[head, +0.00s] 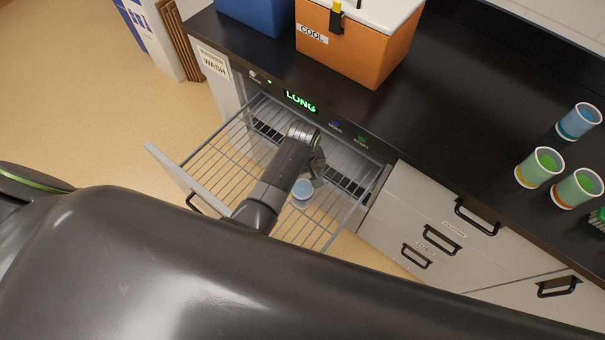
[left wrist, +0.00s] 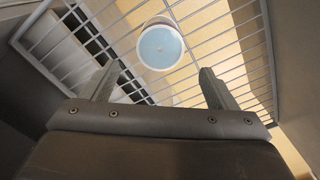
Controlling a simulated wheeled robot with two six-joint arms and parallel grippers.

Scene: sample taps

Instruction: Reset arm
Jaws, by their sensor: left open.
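My left gripper (head: 316,168) reaches down over the wire rack (head: 215,160) of the pulled-out washer drawer. In the left wrist view its two fingers (left wrist: 158,88) are spread apart with nothing between them. A small round container with a pale blue top (head: 302,190) sits on the rack just beside the fingers. The same container shows in the left wrist view (left wrist: 160,46), ahead of the fingertips and apart from them. My right gripper is in neither view.
The washer display (head: 301,102) reads LONG. An orange COOL box (head: 350,45) and a blue bin (head: 255,12) stand on the black counter (head: 440,110). Several cups, one of them blue (head: 578,122), stand at the right. Closed drawers (head: 440,225) with black handles lie right of the rack.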

